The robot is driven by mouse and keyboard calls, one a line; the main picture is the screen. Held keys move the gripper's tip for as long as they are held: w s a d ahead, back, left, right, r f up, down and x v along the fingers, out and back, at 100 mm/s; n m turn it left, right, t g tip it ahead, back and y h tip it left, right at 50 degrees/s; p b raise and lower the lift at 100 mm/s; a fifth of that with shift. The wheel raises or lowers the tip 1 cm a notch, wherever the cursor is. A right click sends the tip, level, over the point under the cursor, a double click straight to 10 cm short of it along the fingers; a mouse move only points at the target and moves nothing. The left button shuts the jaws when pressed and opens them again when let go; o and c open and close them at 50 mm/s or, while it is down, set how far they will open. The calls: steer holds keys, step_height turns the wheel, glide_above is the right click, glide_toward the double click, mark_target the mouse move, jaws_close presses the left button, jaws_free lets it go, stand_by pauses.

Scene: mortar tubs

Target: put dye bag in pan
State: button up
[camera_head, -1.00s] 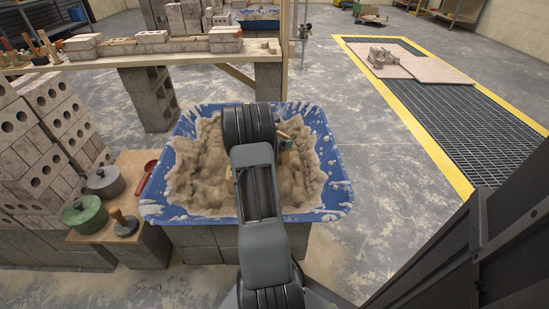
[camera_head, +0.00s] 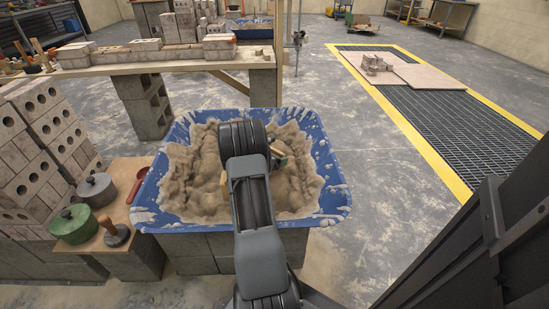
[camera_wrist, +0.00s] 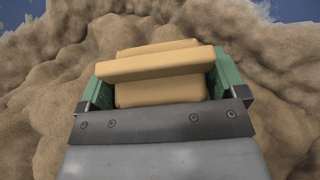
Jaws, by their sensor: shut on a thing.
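My gripper (camera_wrist: 165,82) is shut on a tan, blocky dye bag (camera_wrist: 158,66), with a green finger on each side of it in the wrist view. In the head view my arm hides most of the gripper; a green finger (camera_head: 278,153) shows to the right of it. The gripper is over the sandy heap (camera_head: 205,175) in the blue tub (camera_head: 336,200); I cannot tell whether the bag touches the heap. At left are a grey lidded pot (camera_head: 98,190) and a green lidded pot (camera_head: 74,224); I cannot tell which, if either, is the pan.
A wooden-handled tool (camera_head: 115,232) and a red-handled item (camera_head: 139,180) lie near the pots. Stacked bricks (camera_head: 45,130) stand at left. A plank bench (camera_head: 120,62) with bricks is behind the tub. Open floor (camera_head: 370,150) lies to the right.

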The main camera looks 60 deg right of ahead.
steer(key=o, duration=1.7)
steer(key=shift+o, duration=0.2)
steer(key=p+v, duration=0.3)
steer(key=v, duration=0.9)
steer(key=shift+p, duration=0.35)
steer(key=s+a+r+m+t+y, duration=0.1)
steer(key=a+r+m+y, duration=0.3)
steer(key=a, duration=0.9)
steer(key=s+a+r+m+t+y, duration=0.2)
steer(key=a+m, duration=0.4)
steer(key=a, duration=0.7)
steer(key=s+a+r+m+t+y, duration=0.1)
steer(key=s+a+r+m+y, duration=0.3)
steer(key=a, duration=0.9)
step_height(320, 180, up, 3)
steer(key=m+y, duration=0.2)
steer(key=y, duration=0.1)
steer(key=shift+t, duration=0.4)
